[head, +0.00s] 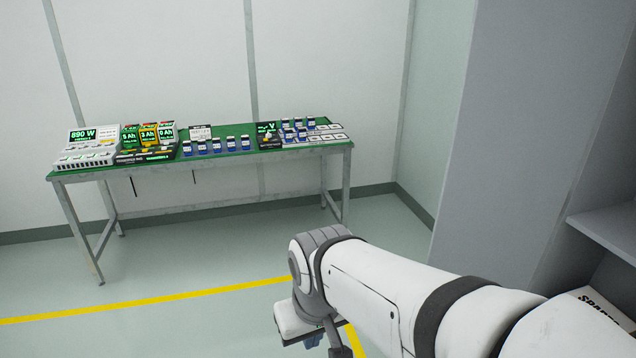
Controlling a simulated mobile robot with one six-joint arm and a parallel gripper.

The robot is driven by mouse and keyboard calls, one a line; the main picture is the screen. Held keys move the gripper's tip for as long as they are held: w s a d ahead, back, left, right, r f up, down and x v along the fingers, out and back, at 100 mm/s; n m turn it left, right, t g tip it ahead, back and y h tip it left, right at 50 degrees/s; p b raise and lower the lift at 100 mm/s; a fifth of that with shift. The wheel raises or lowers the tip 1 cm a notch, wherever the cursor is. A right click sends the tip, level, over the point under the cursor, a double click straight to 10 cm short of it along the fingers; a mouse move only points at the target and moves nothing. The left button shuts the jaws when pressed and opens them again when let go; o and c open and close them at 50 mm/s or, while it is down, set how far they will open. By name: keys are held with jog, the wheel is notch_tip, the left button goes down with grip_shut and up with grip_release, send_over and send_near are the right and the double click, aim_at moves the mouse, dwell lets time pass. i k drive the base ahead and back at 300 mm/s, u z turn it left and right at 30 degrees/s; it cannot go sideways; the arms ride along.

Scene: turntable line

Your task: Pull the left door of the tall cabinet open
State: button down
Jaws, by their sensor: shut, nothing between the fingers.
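The tall cabinet stands at the right edge, close to me, and only part of it shows. A tall grey panel (505,150), which looks like its left door standing open, rises on the near side of the back wall. Beside it the inside of the cabinet is exposed, with a grey shelf (608,226). No handle can be seen. My gripper (322,339) hangs at the bottom middle, left of the panel and apart from it. It is shut and empty; its fingertips are mostly hidden or cut off by the frame's lower edge.
A white box (595,305) with dark lettering sits low in the cabinet. A green-topped table (185,163) with meters, battery packs and several small blue-and-white items stands along the back wall. The floor before it is clear, crossed by a yellow line (150,301).

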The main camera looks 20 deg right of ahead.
aim_at(538, 74)
jog(key=z, duration=0.15)
jog(key=i, duration=1.45)
jog(key=z, duration=0.9)
jog(key=i, duration=0.55)
jog(key=z, duration=0.5)
jog(key=k, duration=0.65)
jog(key=z, duration=0.25)
jog(key=i, duration=0.65)
jog(key=u, duration=0.15)
